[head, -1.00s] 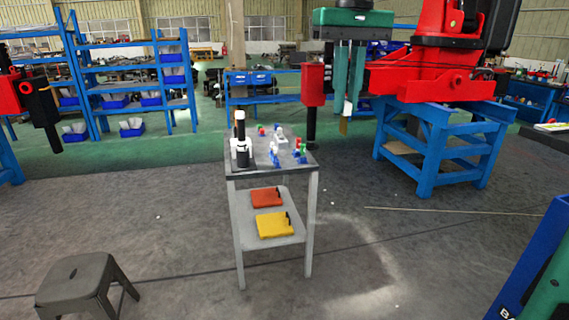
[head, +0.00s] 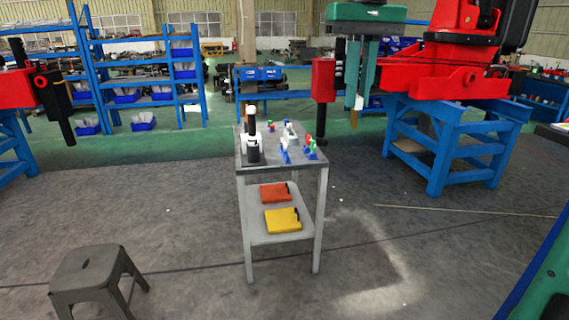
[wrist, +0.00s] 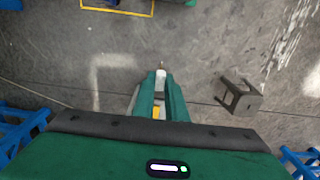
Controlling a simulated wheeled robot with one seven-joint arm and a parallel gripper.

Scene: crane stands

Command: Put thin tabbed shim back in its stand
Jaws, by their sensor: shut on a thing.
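My gripper (head: 361,92) hangs fingers down at the upper right of the head view, shut on the thin tabbed shim. The shim (head: 354,118) shows as a small yellow-brown piece below the fingertips, with a white part between them. In the wrist view my gripper (wrist: 161,92) has a white piece at its tips and a yellow bit between the fingers; much of the shim is hidden. Several small stands (head: 286,147) in blue, white, red and green are on the grey table (head: 243,160), left of my gripper in the picture. I cannot tell which is the shim's stand.
A black-and-white upright device (head: 252,140) stands on the table's left. Red (head: 275,193) and yellow (head: 282,220) flat items lie on its lower shelf. A grey stool (head: 95,275) stands front left. Blue-framed red machinery (head: 460,85) is at right. Floor before the table is clear.

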